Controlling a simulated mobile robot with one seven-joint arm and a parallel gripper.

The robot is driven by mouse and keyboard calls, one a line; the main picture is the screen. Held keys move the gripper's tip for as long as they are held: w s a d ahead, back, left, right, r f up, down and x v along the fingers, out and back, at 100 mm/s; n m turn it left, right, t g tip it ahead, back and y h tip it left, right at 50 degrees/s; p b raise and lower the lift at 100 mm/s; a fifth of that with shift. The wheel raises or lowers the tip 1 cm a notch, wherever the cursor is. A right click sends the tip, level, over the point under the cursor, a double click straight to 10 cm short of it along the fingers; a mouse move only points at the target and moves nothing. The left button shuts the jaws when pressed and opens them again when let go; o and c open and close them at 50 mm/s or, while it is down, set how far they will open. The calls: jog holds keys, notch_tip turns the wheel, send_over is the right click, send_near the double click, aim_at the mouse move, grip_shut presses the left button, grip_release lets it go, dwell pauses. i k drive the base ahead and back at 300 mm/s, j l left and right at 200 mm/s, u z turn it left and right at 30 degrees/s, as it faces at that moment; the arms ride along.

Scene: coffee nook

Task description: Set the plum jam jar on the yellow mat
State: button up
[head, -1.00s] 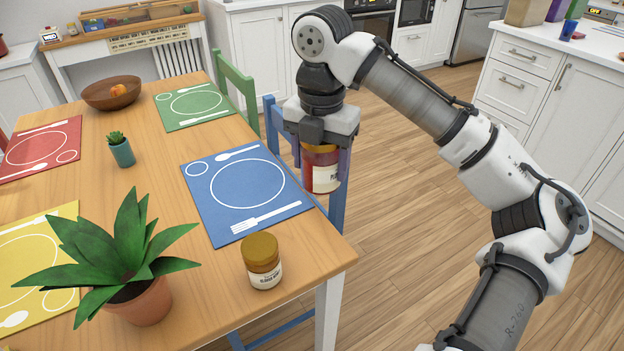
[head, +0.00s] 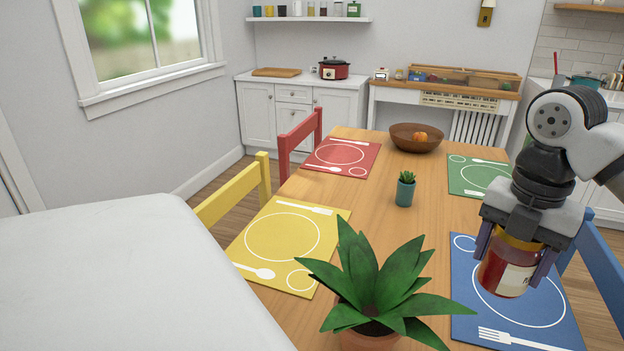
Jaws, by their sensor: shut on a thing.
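My gripper (head: 512,258) is shut on a jar (head: 508,272) with dark red contents, a yellow lid and a pale label. The label is partly hidden and too small to read for certain. The jar hangs nearly upright and appears in front of the blue mat (head: 552,302), at the right of the view. The yellow mat (head: 283,237) lies on the near left part of the wooden table, well to the left of my gripper. It is bare, with a white printed plate, cutlery and cup ring.
A large potted plant (head: 372,280) stands between the yellow and blue mats, its leaves spreading over the yellow mat's lower right corner. A small potted succulent (head: 404,190) stands mid-table. A brown bowl (head: 416,139) is farther back. A large white surface (head: 110,275) fills the lower left.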

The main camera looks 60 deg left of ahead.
aim_at(285, 243)
jog(key=j+u, duration=0.1)
jog(key=u, duration=1)
jog(key=i+j+u, duration=0.1)
jog(key=i, duration=0.45)
